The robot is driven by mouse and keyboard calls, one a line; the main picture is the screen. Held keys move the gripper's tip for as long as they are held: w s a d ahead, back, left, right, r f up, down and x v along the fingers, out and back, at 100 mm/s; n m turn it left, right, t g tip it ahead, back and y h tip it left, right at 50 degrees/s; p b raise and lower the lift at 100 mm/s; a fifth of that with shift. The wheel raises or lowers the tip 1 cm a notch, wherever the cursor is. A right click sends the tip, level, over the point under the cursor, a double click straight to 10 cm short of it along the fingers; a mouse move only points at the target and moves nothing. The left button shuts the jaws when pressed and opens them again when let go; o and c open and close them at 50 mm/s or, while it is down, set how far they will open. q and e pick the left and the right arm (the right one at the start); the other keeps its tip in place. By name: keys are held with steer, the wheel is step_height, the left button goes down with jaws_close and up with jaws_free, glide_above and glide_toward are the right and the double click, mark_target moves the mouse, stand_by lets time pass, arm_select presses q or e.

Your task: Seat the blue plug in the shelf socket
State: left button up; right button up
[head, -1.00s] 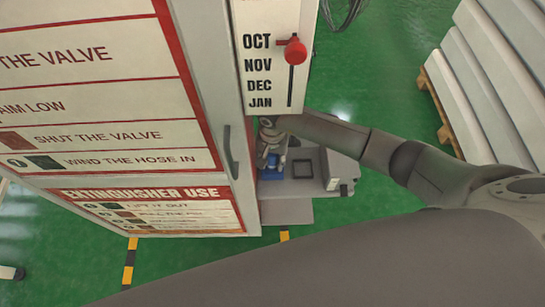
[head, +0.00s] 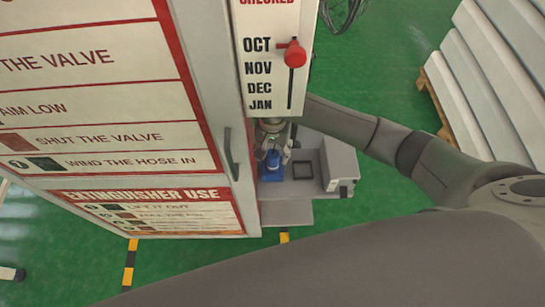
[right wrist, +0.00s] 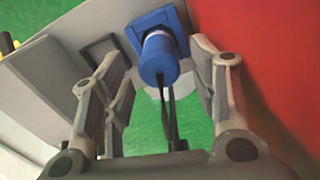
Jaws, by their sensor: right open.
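The blue plug (head: 273,159) stands on the grey shelf (head: 285,211) beside the cabinet. Its round body shows in the right wrist view (right wrist: 159,62), with a square blue base (right wrist: 147,27) behind it and a dark cable hanging from it. I cannot tell whether the plug is fully down in the base. My right gripper (head: 275,148) is open over the plug, with one finger on each side and visible gaps. In the right wrist view the open fingers (right wrist: 158,68) flank the plug without closing on it. My left gripper is not in view.
The tall cabinet (head: 120,100) with red and white signs fills the left. A dark square frame (head: 303,170) and a grey box (head: 338,163) are on the shelf. A panel with a red slider knob (head: 295,53) overhangs it. Stacked white slabs (head: 490,75) stand at right.

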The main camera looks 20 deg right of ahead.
step_height(320, 180, up, 6)
steer(key=shift+r+b, duration=0.15)
steer(key=shift+b, duration=0.75)
steer(key=shift+r, duration=0.75)
